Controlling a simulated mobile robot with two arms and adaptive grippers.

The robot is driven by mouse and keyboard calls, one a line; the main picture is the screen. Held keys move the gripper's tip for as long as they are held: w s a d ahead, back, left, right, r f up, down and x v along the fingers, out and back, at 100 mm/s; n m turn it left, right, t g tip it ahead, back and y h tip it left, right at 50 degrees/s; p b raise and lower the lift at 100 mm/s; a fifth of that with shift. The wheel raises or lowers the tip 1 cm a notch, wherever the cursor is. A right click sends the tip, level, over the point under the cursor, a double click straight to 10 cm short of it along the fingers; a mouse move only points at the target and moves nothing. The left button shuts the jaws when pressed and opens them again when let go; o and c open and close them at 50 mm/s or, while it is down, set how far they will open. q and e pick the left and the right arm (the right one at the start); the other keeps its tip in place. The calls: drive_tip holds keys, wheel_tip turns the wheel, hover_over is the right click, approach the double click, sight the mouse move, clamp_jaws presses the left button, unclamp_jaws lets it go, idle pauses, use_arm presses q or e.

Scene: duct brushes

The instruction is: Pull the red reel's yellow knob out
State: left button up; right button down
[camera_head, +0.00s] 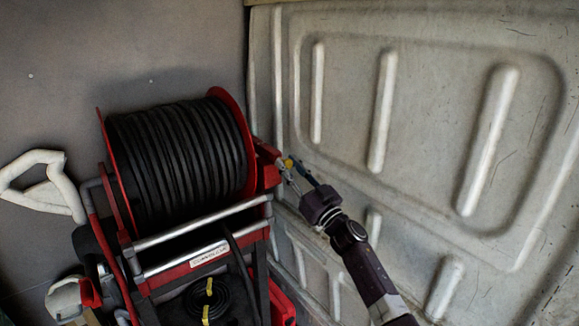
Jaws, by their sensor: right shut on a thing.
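The red reel (178,158), wound with black hose, stands on a red and silver frame left of centre. Its yellow knob (288,163) is at the right side of the reel, by a red housing, and is partly hidden by my fingers. My right gripper (291,167) comes in from the lower right and is shut on the yellow knob. My left gripper is not in the picture.
A pale ribbed metal panel (433,130) rises close behind and to the right of my right arm. A white handle (45,185) stands at the left. Black coiled cable with yellow ties (208,298) lies below the reel.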

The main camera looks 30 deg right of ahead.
drive_tip(key=shift+w, duration=0.1)
drive_tip(key=c, duration=2)
unclamp_jaws()
drive_tip(key=shift+w+f, duration=0.1)
drive_tip(key=o, duration=0.3)
drive_tip(key=shift+o, duration=0.2)
drive_tip(key=shift+d, duration=0.1)
drive_tip(key=shift+s, duration=0.25)
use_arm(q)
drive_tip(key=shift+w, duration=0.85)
use_arm(e)
drive_tip(key=v, duration=1.1)
drive_tip(key=shift+s, duration=0.3)
drive_tip(key=shift+f, duration=0.1)
